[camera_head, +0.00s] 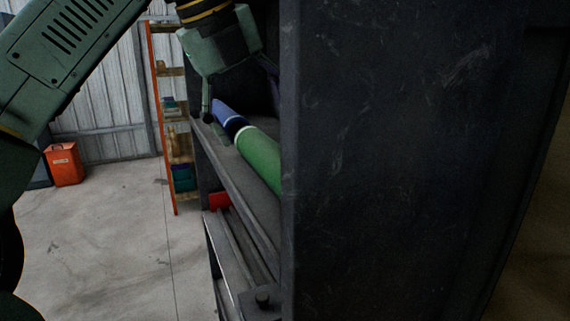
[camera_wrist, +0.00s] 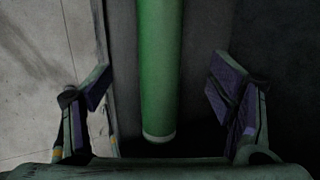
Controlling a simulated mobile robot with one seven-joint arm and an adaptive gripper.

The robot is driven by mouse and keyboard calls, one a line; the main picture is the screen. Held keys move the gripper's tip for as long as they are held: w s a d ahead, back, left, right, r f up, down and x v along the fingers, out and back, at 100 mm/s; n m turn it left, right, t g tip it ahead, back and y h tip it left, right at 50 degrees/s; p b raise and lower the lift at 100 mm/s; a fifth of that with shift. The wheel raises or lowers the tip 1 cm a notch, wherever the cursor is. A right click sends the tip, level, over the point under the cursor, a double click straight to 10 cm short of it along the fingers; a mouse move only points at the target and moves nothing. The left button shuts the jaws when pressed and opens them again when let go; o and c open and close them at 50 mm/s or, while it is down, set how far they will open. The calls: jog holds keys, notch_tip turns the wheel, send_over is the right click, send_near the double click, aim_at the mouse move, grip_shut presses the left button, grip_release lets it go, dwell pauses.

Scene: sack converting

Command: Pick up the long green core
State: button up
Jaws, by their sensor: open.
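The long green core (camera_head: 260,156) lies on a dark shelf in the head view, partly hidden by the large dark panel on the right. In the wrist view the green core (camera_wrist: 160,70) runs from the top edge to a pale-rimmed end between my fingers. My gripper (camera_wrist: 158,88) is open, with one purple-padded finger on each side of the core and clear gaps to both. In the head view my gripper is over the shelf, its fingers mostly hidden.
The dark shelf unit's side panel (camera_head: 420,160) fills the right of the head view. The shelf's front edge (camera_head: 240,190) runs beside the core. An orange-framed rack (camera_head: 160,120) and an orange bin (camera_head: 64,164) stand farther back. The concrete floor (camera_head: 110,240) at left is open.

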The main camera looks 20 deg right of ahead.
aim_at(272, 152)
jog(key=x, duration=0.2)
jog(key=shift+f, duration=0.35)
jog(key=shift+p+x, duration=0.9)
jog(key=shift+x, duration=2.15)
jog(key=shift+d+r, duration=0.15)
jog(key=shift+c, duration=0.5)
jog(key=c, duration=1.4)
jog(key=shift+c, duration=0.6)
jog(key=shift+r, duration=0.2)
